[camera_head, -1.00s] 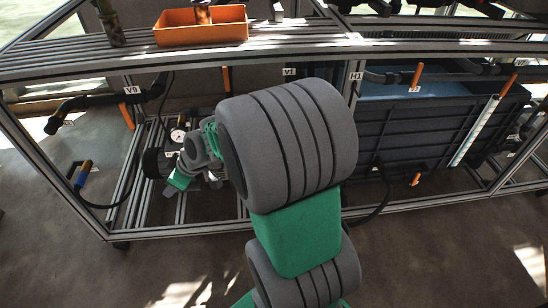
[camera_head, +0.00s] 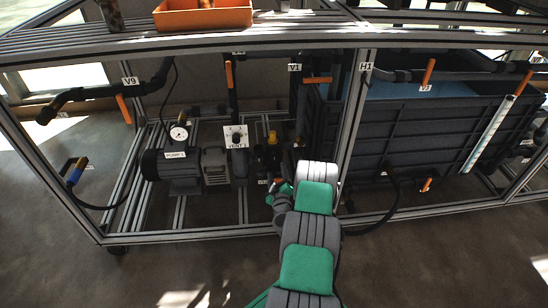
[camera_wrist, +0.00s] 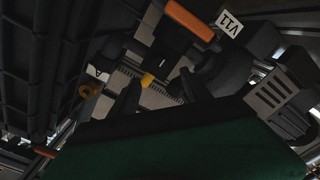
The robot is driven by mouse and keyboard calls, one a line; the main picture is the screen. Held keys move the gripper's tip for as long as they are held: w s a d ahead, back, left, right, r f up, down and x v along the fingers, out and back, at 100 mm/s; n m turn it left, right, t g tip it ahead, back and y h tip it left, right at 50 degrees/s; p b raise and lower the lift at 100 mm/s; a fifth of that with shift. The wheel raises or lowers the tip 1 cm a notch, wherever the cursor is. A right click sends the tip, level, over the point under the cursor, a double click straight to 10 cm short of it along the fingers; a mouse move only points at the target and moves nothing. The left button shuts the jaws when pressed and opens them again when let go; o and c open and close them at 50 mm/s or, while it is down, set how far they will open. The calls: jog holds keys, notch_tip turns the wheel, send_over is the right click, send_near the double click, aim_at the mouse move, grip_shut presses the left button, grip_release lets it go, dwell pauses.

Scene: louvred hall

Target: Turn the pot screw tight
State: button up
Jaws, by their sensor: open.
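A yellow knob (camera_head: 272,137) tops a dark fitting right of the pump, inside the lower frame; I take it as the pot screw, but cannot be sure. I cannot tell which is the same knob. My gripper (camera_wrist: 160,95) is open, with nothing visibly held. In the head view my gripper (camera_head: 276,186) is small, dark and partly hidden by my wrist, below and near the dark fitting.
The pump (camera_head: 182,170) with its gauge (camera_head: 179,133) stands left. A white dial plate (camera_head: 236,136) is behind. A frame post (camera_head: 352,125) and the dark tank (camera_head: 425,130) stand right. Orange valve handles (camera_head: 229,75) hang above. In the wrist view an orange handle (camera_wrist: 189,20) lies near the V11 label.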

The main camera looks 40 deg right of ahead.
aim_at(274, 157)
jog(key=b+x, duration=0.1)
jog(key=x, duration=0.6)
jog(key=shift+w+d+f, duration=0.1)
jog(key=shift+w+d, duration=0.05)
jog(key=shift+w, duration=0.2)
jog(key=shift+w+d, duration=0.4)
jog(key=shift+w, duration=0.1)
jog(key=shift+b, duration=0.45)
jog(key=shift+c, duration=0.3)
grip_shut()
